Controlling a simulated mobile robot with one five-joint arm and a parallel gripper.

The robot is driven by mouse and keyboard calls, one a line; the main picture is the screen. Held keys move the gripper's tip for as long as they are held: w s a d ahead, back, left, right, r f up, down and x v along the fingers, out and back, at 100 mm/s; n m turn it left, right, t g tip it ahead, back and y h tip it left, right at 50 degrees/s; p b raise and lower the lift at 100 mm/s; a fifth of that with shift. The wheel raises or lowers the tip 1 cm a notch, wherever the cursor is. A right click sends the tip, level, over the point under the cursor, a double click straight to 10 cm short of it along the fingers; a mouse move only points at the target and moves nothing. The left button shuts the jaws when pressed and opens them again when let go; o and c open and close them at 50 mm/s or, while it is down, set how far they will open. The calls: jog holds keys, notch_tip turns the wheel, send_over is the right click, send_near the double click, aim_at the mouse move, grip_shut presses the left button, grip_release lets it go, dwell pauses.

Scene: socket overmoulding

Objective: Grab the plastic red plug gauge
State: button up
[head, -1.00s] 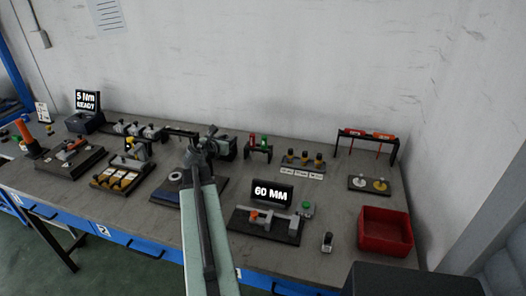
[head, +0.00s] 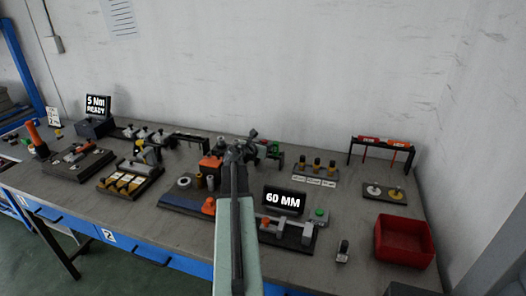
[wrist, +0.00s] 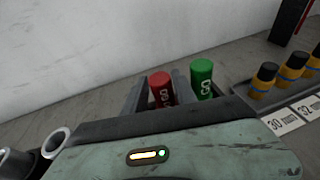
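The red plug gauge (wrist: 161,88) stands in the wrist view, marked with pale characters on its side. The green plug gauge (wrist: 201,79) stands just right of it. My gripper (wrist: 158,86) is open, with one finger on each side of the red gauge; I cannot tell whether either finger touches it. In the head view my gripper (head: 250,136) is over the gauge stand and hides the red gauge. Part of the green gauge (head: 274,148) shows to its right.
Several black-and-yellow gauges (wrist: 289,67) stand right of the green one. Grey metal rings (wrist: 55,142) are at the lower left. The 60 MM display (head: 284,201) stands on the near side, and a red bin (head: 404,243) is at the right. A wall rises behind.

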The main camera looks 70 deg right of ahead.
jog(key=shift+s+d+f, duration=0.1)
jog(key=shift+d+f, duration=0.15)
jog(key=shift+d, duration=0.3)
jog(key=shift+a+r, duration=0.1)
grip_shut()
jog(key=shift+r+p, duration=0.5)
jog(key=w+f+p+v, duration=0.1)
jog(key=p+v, duration=0.3)
jog(key=v, duration=1.2)
jog(key=shift+w+a, duration=0.2)
jog(key=shift+w, duration=0.35)
